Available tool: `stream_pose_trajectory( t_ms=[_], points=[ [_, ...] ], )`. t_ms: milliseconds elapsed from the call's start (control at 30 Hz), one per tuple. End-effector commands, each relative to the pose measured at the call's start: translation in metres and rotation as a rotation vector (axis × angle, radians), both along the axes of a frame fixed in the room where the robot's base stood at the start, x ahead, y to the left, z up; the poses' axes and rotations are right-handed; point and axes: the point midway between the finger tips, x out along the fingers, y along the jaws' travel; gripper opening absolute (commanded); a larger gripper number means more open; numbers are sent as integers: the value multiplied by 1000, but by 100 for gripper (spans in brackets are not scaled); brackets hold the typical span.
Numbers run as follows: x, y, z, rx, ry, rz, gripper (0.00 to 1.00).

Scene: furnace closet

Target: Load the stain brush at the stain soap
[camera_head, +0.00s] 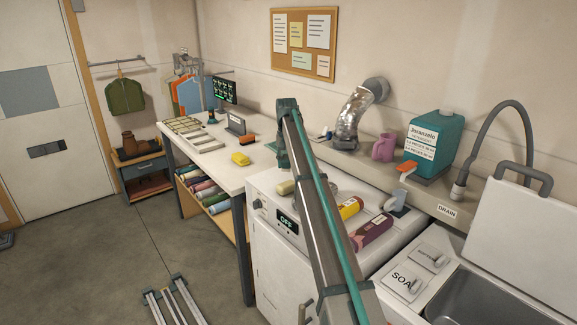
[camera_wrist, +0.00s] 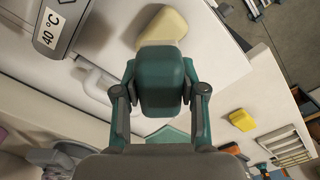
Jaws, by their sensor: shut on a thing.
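My gripper (camera_head: 281,152) is over the left front part of the white machine's top, with its tip pointing down. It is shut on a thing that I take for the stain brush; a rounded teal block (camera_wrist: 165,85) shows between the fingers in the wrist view. A cream block (camera_head: 286,187), perhaps the stain soap, is right below the gripper tip. In the wrist view the cream block (camera_wrist: 162,25) shows just past the teal block. I cannot tell whether they touch.
A yellow block (camera_head: 241,158) is on the bench to the left. The sink is at right.

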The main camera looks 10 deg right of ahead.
Motion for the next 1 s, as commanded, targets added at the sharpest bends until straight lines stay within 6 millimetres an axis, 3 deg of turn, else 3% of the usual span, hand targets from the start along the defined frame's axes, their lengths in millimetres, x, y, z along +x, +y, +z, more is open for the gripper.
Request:
stream_pose_trajectory(
  t_ms=[267, 700, 1000],
  points=[
    [-1, 0, -13, 0, 0, 11, 13],
    [-1, 0, -53, 0, 0, 10, 13],
    [-1, 0, -60, 0, 0, 9, 13]
  ],
)
